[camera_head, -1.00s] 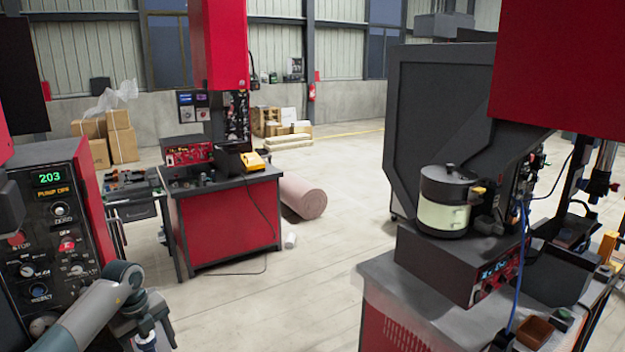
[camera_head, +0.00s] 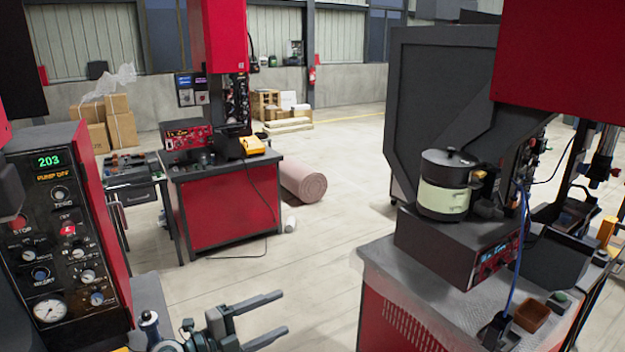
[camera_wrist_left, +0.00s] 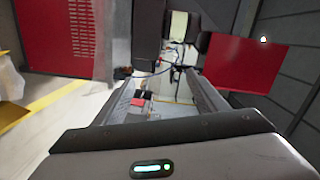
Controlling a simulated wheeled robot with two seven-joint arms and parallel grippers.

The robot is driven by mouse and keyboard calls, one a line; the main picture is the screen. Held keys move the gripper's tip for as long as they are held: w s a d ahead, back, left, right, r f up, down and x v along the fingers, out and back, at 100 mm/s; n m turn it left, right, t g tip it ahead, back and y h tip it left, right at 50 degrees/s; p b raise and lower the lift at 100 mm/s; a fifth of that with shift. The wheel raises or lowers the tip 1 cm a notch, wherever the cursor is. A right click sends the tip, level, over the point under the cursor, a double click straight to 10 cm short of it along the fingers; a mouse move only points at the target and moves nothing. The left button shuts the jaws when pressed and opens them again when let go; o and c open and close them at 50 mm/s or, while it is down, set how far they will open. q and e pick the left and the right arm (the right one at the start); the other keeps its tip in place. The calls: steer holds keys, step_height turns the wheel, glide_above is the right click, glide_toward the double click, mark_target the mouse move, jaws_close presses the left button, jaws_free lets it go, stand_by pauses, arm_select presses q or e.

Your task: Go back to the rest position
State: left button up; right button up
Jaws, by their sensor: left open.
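My left gripper (camera_head: 277,318) is low in the middle of the head view, its two fingers spread apart and pointing right. Nothing is between the fingers. It is in front of the left control panel and well left of the right-hand bench, touching neither. In the left wrist view the two fingers (camera_wrist_left: 168,98) also stand apart, with only distant floor and machine parts seen between them. My right gripper is in neither view.
A control panel (camera_head: 62,235) with knobs and a gauge stands close at left. At right a bench (camera_head: 385,262) carries the bowl feeder (camera_head: 445,185) and a small brown bin (camera_head: 531,316). A red workstation (camera_head: 228,212) is farther back. Open floor (camera_head: 315,250) lies between.

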arm_select(q)
steer(key=s+a+r+n+t+y, duration=0.35)
steer(key=a+n+t+y, duration=0.6)
steer(key=n, duration=0.45)
steer(key=s+a+f+n+g+y, duration=0.5)
steer(key=s+a+f+n+y, duration=0.3)
steer(key=s+f, duration=0.25)
steer(key=s+d+f+n+g+h, duration=0.1)
steer(key=s+f+g, duration=0.3)
steer(key=s, duration=0.5)
steer(key=s+d+f+g+h, duration=0.1)
steer(key=s+d+f+g, duration=0.2)
steer(key=s, duration=0.7)
steer(key=s+f+n+g+h, duration=0.1)
steer(key=s+f+g+h, duration=0.1)
steer(key=s+f+g, duration=0.5)
step_height(320, 180, down, 35)
steer(key=s+t+b, duration=0.2)
steer(key=s+b, duration=0.1)
steer(key=b, duration=0.5)
steer(key=s+a+f+b, duration=0.1)
steer(key=s+f+b, duration=0.2)
steer(key=s+f, duration=0.6)
steer(key=s+a+f+g+b, duration=0.1)
steer(key=s+f+b, duration=0.3)
steer(key=s+f, duration=0.5)
step_height(320, 180, down, 7)
steer(key=shift+a+f+y+b, duration=0.1)
steer(key=shift+a+y+b, duration=0.25)
steer(key=shift+a, duration=0.15)
